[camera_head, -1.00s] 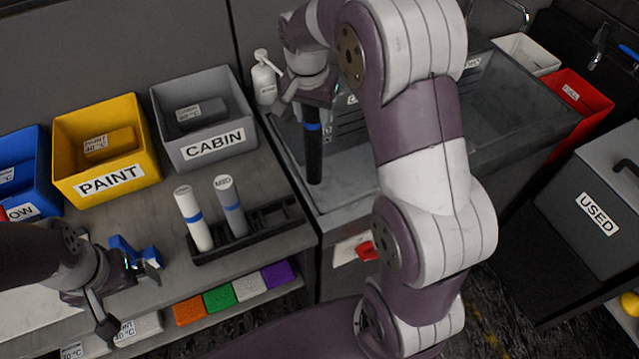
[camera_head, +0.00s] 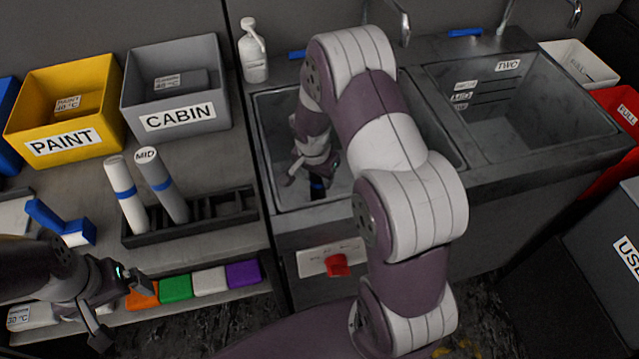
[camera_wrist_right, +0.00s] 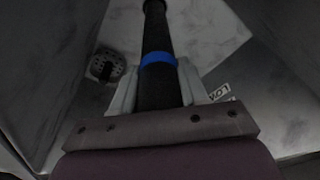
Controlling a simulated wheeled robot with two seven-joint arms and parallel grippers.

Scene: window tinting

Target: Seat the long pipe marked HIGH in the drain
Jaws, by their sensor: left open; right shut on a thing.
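The long black pipe with a blue band (camera_wrist_right: 156,75) is in my right gripper (camera_wrist_right: 158,92), which is shut around it near the band. In the head view the right gripper (camera_head: 312,165) is down inside the left basin (camera_head: 276,140), and only a small part of the pipe (camera_head: 317,187) shows. In the right wrist view the round drain (camera_wrist_right: 108,66), with a dark opening, is to the left of the pipe and apart from it in the picture. The HIGH mark is not visible. My left gripper (camera_head: 118,306) is open and empty at the bench front.
A white pipe (camera_head: 127,195) and a grey MID pipe (camera_head: 163,187) lean in a dark rack (camera_head: 190,228). The right basin (camera_head: 520,105) is empty. A white bottle (camera_head: 253,50) stands behind the left basin. A red knob (camera_head: 337,264) is on the sink front.

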